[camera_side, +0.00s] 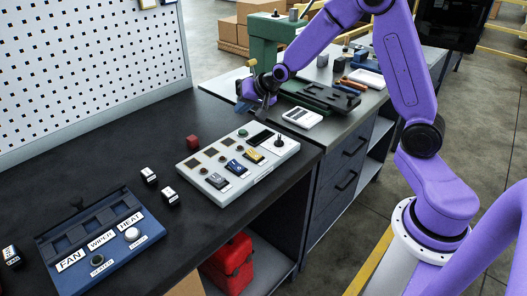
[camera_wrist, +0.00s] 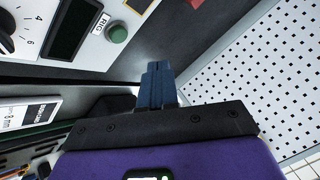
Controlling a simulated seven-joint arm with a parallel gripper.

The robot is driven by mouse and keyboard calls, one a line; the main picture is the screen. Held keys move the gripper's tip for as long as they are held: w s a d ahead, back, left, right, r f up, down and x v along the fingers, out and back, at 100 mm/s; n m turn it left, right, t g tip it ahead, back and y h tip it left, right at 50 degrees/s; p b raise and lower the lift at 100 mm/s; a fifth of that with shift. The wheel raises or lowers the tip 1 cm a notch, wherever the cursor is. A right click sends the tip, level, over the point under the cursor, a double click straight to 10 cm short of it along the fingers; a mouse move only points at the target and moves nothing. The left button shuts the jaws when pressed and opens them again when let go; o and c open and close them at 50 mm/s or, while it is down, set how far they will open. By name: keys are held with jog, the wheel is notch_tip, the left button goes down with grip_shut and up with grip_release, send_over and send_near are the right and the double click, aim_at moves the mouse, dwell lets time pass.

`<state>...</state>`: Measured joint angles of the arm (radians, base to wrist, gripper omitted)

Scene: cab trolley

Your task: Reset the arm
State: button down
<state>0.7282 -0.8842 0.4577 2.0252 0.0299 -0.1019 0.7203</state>
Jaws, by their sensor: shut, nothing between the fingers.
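My purple arm reaches in from the right in the side view, and my gripper (camera_side: 262,112) hangs above the dark bench, just past the far end of the white control panel (camera_side: 240,163). In the wrist view the blue fingers of my gripper (camera_wrist: 157,72) are together with nothing between them. The wrist view shows the white panel (camera_wrist: 92,50) at the upper left, with a dial, a dark display and a green button (camera_wrist: 118,34). My gripper appears clear of the panel.
A green machine (camera_side: 270,45) stands behind my gripper. A perforated board (camera_side: 90,65) lines the bench's back.

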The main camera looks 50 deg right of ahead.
jog(key=s+a+r+n+g+y, duration=0.1)
jog(key=s+a+n+g, duration=0.1)
jog(key=s+a+n, duration=0.6)
jog(key=s+a+r+n+g, duration=0.1)
jog(key=s+a+r+g, duration=0.2)
jog(key=s, duration=0.9)
jog(key=s+d+n+g+h, duration=0.2)
jog(key=s+n, duration=0.8)
jog(key=s, duration=1)
jog(key=shift+s+d+g, duration=0.3)
jog(key=shift+d+g, duration=0.4)
jog(key=shift+d, duration=0.35)
jog(key=shift+r, duration=0.1)
